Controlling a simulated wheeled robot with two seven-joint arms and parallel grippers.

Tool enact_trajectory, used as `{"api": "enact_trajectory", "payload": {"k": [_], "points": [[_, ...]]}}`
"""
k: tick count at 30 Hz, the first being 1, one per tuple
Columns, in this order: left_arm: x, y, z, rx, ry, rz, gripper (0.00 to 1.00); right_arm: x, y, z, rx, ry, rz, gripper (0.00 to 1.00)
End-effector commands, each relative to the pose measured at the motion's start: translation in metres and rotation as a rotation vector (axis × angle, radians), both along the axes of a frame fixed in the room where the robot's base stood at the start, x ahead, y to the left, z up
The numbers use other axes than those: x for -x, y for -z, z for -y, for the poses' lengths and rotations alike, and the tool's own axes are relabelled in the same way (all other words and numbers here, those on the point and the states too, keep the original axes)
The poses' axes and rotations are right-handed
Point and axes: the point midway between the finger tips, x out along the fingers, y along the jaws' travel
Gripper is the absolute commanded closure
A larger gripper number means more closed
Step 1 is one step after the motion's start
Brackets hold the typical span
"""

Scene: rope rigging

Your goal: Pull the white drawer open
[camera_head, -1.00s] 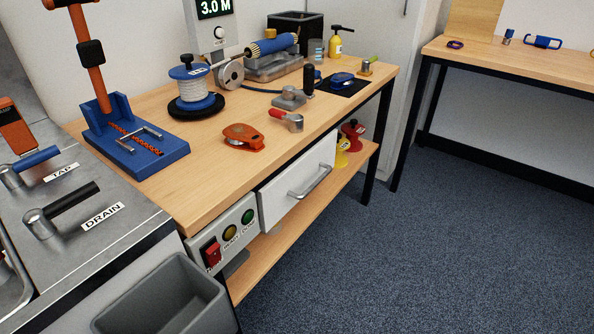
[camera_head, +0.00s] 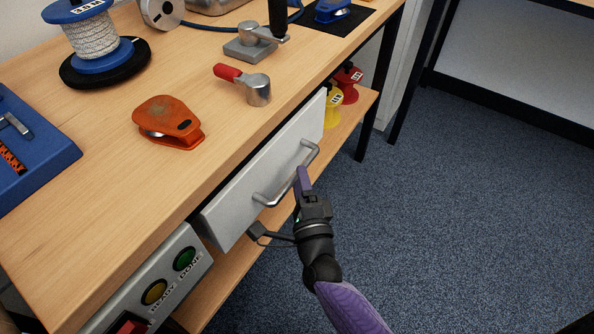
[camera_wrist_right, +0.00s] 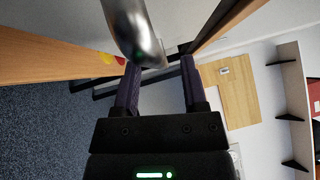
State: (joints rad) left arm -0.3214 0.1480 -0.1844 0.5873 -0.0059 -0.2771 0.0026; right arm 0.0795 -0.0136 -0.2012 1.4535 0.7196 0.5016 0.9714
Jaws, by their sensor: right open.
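The white drawer (camera_head: 232,203) sits under the front edge of the workbench, with a thin dark gap above its front. Its grey metal bar handle (camera_head: 312,152) runs along the front. My right gripper (camera_head: 302,180) is open at the handle, reaching in from below right; one purple finger overlaps the bar there. In the right wrist view the handle (camera_wrist_right: 136,30) comes in from the top, its end between the two open fingers (camera_wrist_right: 160,75). Whether a finger touches it cannot be told. My left gripper is not in view.
The workbench top (camera_head: 110,190) holds an orange pulley block (camera_head: 168,122), a red-handled metal piece (camera_head: 257,90) and a rope spool (camera_head: 93,35). A button box (camera_head: 155,285) hangs left of the drawer. Yellow and red spools (camera_head: 346,85) stand on the lower shelf. Blue carpet (camera_head: 450,220) is clear.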

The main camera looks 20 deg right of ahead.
Motion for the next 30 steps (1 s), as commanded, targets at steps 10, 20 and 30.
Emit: {"api": "enact_trajectory", "payload": {"k": [10, 20, 30], "points": [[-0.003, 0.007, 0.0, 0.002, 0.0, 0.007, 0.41, -0.023, -0.003, 0.003, 0.001, 0.0, -0.002, 0.45], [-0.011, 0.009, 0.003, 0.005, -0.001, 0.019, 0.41, -0.023, -0.003, 0.003, 0.002, 0.0, -0.002, 0.96], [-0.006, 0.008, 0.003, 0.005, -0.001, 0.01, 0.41, -0.023, -0.002, 0.003, 0.003, 0.0, -0.003, 1.0]]}}
